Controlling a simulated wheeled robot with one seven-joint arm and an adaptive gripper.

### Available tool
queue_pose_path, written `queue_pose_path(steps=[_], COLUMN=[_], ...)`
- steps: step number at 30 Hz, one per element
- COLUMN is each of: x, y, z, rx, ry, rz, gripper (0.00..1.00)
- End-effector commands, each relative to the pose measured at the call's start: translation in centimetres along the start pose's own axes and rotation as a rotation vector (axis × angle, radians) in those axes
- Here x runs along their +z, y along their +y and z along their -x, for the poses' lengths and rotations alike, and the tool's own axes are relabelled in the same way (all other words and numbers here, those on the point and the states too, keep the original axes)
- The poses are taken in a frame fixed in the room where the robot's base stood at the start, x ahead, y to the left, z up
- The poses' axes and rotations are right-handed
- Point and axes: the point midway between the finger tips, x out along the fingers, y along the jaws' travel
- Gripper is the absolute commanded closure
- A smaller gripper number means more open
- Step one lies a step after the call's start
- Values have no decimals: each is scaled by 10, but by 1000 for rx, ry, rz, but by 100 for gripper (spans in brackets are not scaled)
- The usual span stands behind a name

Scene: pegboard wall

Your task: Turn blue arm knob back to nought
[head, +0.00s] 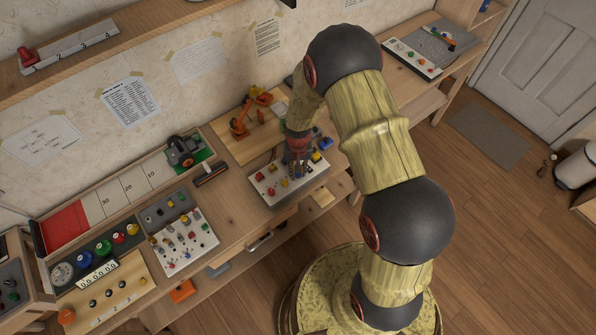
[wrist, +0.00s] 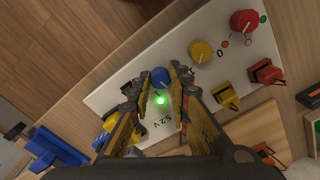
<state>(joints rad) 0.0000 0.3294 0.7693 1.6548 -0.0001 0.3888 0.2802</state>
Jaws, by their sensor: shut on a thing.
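The blue knob (wrist: 160,77) stands on a white panel (wrist: 110,98), between the two fingertips of my gripper (wrist: 160,82) in the wrist view. The fingers are closed around it. A white mark shows on the knob's top, but its exact setting is too small to read. A green light (wrist: 161,100) glows on the panel beside the knob. In the head view my gripper (head: 297,168) is down over the white panel (head: 262,196), and the arm hides part of it.
A yellow knob (wrist: 200,52) and a red knob (wrist: 244,22) stand in line with the blue one. Yellow (wrist: 227,96) and red (wrist: 265,72) raised pieces are close by. A blue piece (wrist: 55,150) lies off the panel. An orange toy crane (head: 240,122) stands behind.

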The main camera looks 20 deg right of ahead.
Motion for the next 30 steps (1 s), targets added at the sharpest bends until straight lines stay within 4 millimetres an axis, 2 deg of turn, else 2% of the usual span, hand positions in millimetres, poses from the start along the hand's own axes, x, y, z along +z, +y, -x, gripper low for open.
queue_pose_path(steps=[15,30], x=[-2,-2], y=[-1,-1], z=[1,2], rx=[-1,0], ry=[5,5], rz=[437,605], gripper=[100,100])
